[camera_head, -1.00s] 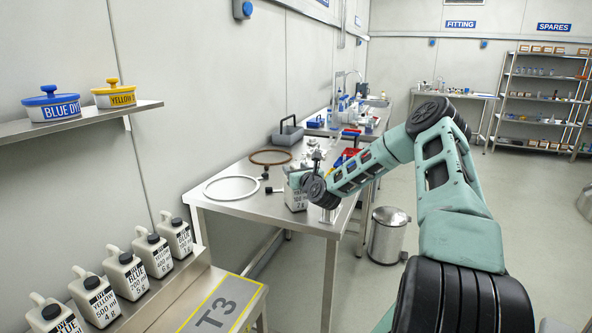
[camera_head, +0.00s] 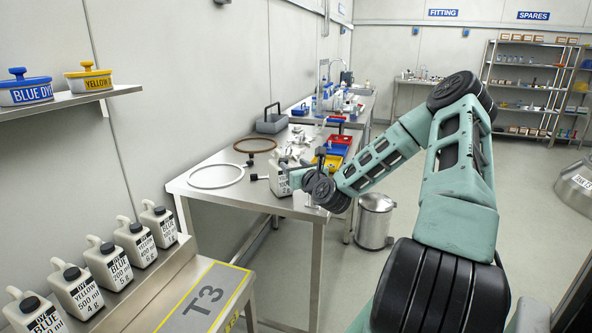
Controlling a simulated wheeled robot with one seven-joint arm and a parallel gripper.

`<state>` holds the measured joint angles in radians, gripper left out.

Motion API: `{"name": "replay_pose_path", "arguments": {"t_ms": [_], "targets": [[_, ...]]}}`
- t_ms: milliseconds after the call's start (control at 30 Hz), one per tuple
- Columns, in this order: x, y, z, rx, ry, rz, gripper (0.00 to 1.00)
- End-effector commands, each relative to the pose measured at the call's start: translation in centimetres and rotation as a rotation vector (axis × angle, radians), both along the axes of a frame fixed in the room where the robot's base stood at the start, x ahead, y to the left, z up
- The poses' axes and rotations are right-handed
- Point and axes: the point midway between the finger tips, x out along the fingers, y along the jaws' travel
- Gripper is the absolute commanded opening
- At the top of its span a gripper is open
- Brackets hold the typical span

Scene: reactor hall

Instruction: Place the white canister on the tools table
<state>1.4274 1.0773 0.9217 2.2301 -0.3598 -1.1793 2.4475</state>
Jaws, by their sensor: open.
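The white canister (camera_head: 280,179), with a dark printed label, stands upright on the steel table (camera_head: 208,205), close to its near right edge. My gripper (camera_head: 297,164) is open at the canister's right side, and its wrist partly hides the table edge. I cannot tell whether a finger still touches the canister. On the same table lie a white ring (camera_head: 215,185), a brown ring (camera_head: 253,139), a grey tool carrier (camera_head: 271,123) and red and blue bins (camera_head: 337,146).
A shelf (camera_head: 75,101) above holds blue and yellow dye pots. A metal bin (camera_head: 375,222) stands right of the table. The floor at right is mostly open.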

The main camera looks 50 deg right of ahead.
Motion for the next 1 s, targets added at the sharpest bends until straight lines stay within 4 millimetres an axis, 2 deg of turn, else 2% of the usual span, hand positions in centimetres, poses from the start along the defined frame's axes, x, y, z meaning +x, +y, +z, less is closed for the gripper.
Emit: {"name": "replay_pose_path", "arguments": {"t_ms": [267, 367, 467, 567, 600, 667, 700, 800, 867, 1000], "targets": [[-0.6, 0.5, 0.1, -0.003, 0.002, 0.004, 0.51], [0.3, 2.3, -0.1, -0.050, 0.050, 0.054, 0.51], [2.2, 7.2, -0.9, -0.180, 0.174, 0.188, 0.51], [3.7, 14.4, -2.1, -0.403, 0.344, 0.398, 0.51], [3.8, 17.5, -2.6, -0.509, 0.410, 0.494, 0.51], [3.6, 21.9, -3.4, -0.673, 0.495, 0.634, 0.51], [3.1, 24.5, -3.8, -0.786, 0.544, 0.726, 0.51], [1.2, 30.7, -4.6, -1.069, 0.633, 0.956, 0.51], [-0.5, 34.0, -4.8, -1.242, 0.664, 1.092, 0.51], [-5.4, 40.2, -4.8, -1.644, 0.675, 1.402, 0.51]]}}
